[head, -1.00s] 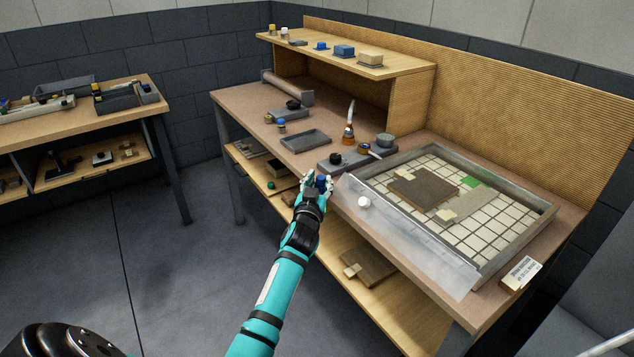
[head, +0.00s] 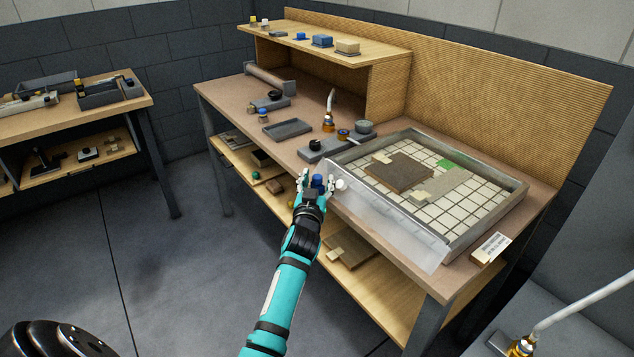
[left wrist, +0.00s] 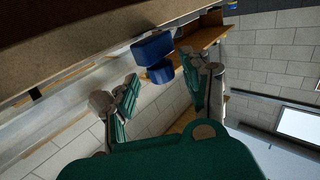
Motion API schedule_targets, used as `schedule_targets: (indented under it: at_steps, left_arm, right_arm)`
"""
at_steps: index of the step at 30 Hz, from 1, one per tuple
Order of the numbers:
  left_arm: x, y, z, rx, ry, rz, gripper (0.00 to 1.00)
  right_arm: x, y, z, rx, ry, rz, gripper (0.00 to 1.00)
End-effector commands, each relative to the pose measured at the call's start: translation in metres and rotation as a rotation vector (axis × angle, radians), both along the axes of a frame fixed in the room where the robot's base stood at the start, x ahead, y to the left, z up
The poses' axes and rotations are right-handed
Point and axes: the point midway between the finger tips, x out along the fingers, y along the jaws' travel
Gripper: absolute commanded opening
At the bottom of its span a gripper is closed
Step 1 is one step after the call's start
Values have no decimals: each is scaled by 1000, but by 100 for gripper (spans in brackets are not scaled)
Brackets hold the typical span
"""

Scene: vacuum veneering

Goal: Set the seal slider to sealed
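A blue knob (head: 318,181), probably the seal slider, is at the front edge of the workbench, left of a white knob (head: 340,185). My left gripper (head: 315,180) is at this edge with its fingers on either side of the blue knob. In the left wrist view the blue knob (left wrist: 158,62) shows beyond and between the spread fingertips (left wrist: 157,73); I see a gap on its left side, and contact on the right is unclear. Any slider marking is too small to read. My right gripper is out of view.
A framed bed (head: 515,205) with a white grid carries a brown panel (head: 400,170). A frosted sheet (head: 390,225) hangs over its front. A grey unit with a black knob (head: 315,145) stands behind my gripper. A lower shelf (head: 385,285) runs beneath.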

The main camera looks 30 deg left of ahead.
Motion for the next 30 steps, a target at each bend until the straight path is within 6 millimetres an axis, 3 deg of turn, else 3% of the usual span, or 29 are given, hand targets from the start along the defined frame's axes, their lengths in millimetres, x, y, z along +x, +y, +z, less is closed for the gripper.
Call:
schedule_targets:
  at_steps: [3,8,21,30]
  left_arm:
    - [-1,0,-1,1,2,1,48]
    - [-16,-6,-2,1,3,1,48]
    - [-95,-40,-1,-1,2,-1,48]
    - [-110,-47,0,1,0,-1,48]
  right_arm:
    - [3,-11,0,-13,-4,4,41]
    - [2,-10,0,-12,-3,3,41]
    - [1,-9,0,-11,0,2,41]
    - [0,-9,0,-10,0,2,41]
